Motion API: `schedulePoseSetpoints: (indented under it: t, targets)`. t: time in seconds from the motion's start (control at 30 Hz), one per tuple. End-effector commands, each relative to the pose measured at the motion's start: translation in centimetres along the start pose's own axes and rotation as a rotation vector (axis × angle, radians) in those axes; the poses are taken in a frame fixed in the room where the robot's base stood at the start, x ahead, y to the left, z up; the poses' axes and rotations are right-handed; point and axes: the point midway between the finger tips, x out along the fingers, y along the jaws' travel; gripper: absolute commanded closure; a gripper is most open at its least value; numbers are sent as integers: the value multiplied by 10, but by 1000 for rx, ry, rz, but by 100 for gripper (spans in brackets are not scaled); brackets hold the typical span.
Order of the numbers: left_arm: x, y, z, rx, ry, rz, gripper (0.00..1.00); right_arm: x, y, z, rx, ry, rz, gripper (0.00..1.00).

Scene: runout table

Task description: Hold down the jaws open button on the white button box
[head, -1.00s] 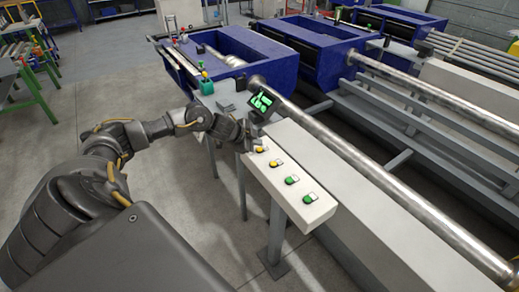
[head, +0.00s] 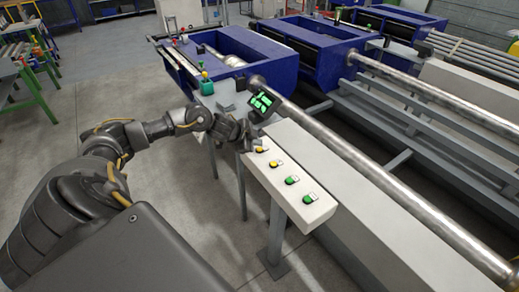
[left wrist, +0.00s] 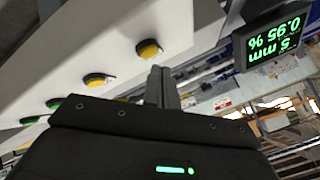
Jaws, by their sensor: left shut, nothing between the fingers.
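The white button box (head: 318,210) is a long pale beam in the middle of the head view. It carries two yellow buttons and two green buttons in a row. The yellow button at the far end (head: 259,149) is closest to my left gripper (head: 246,147); it also shows in the left wrist view (left wrist: 149,50). The second yellow button (left wrist: 98,80) and a green button (left wrist: 55,103) lie farther along. The gripper's fingers (left wrist: 160,74) are shut and empty, with tips beside the far yellow button. I cannot tell whether they touch it. Button labels are unreadable.
A small display with green digits (head: 262,103) stands just beyond the gripper. A long metal bar (head: 370,172) runs along the machine to the right. Blue machine housings (head: 250,50) stand behind. The floor left of the box is open.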

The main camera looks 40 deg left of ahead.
Motion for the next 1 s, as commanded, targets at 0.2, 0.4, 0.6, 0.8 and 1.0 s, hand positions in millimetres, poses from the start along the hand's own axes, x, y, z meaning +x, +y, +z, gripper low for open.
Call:
schedulePoseSetpoints:
  t: [0.2, 0.4, 0.6, 0.8, 1.0]
  targets:
    - [0, 0, 0, 0, 0, 0, 100, 0, 0, 0, 0, 0, 0, 100]
    - [0, 0, 0, 0, 0, 0, 100, 0, 0, 0, 0, 0, 0, 100]
    - [3, 2, 2, -1, -1, 1, 100, 1, 0, 0, 0, 0, 0, 100]
    - [6, 4, 5, -1, -1, 0, 100, 1, 0, 0, 0, 0, 0, 100]
    - [6, 4, 4, 0, 0, 0, 100, 1, 0, 0, 0, 0, -1, 100]
